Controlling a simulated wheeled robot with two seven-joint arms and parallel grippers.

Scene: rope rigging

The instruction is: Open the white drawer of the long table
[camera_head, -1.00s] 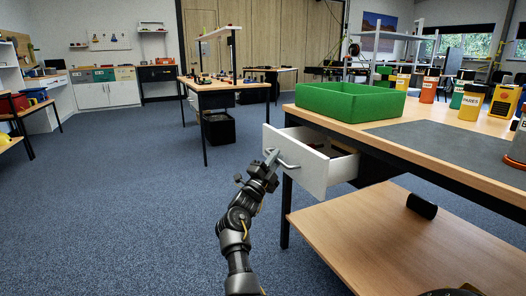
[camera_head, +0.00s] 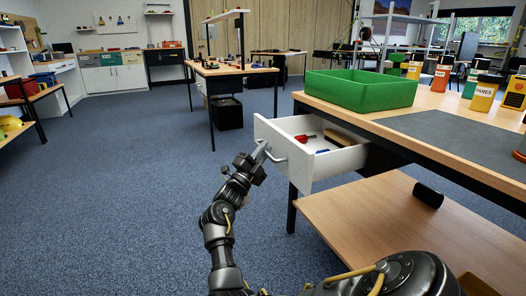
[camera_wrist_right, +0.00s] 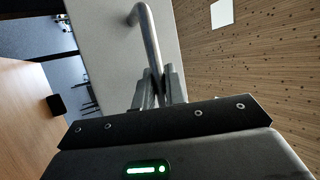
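The white drawer (camera_head: 300,165) of the long table (camera_head: 445,150) stands well out, and its inside shows. A red item, a small blue item and a brownish block lie in it. My right gripper (camera_head: 262,151) is at the bar handle on the drawer front. In the right wrist view the two fingers (camera_wrist_right: 159,88) are closed around the grey handle (camera_wrist_right: 150,38), with the white front panel (camera_wrist_right: 108,45) behind it. My left gripper is not in view.
A green bin (camera_head: 360,92) stands on the table above the drawer, with several labelled bottles to its right. A wooden lower shelf (camera_head: 400,220) holds a black cylinder (camera_head: 428,195). The blue carpet left of the drawer is clear.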

